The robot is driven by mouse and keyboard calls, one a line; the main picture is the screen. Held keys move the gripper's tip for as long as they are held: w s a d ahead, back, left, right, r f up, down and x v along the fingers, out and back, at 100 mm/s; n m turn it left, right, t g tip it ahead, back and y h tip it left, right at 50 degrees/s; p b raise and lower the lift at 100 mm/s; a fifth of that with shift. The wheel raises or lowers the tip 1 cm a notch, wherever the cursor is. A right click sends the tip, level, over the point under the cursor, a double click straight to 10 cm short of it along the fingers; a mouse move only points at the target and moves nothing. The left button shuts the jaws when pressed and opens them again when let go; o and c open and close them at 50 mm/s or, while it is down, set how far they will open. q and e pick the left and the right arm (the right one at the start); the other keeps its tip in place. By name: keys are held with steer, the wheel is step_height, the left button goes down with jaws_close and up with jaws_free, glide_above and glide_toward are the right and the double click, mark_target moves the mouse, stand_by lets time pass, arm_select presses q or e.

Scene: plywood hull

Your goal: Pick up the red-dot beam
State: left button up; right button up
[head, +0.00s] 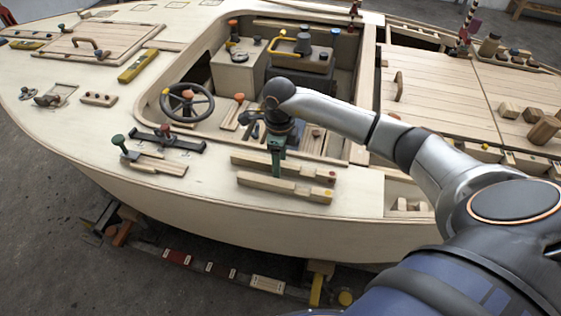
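Two pale wooden beams lie side by side on the near deck of the hull. The far beam (303,172) carries a small dot at its right end that looks red, so I take it as the red-dot beam. The near beam (260,181) has a dot at its right end that looks yellow. My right gripper (277,168) points down over the middle of the far beam and hides part of it. I cannot tell whether its fingers are around the beam or just above it. My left gripper is not in view.
A clamp-like tool on a wooden block (155,165) and a dark bar (167,139) lie left of the beams. A steering wheel (187,103) stands in the open cockpit behind. The deck's near edge curves down just in front of the beams.

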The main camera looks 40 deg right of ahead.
jaws_close()
steer(key=shift+r, duration=0.1)
stand_by(0.6)
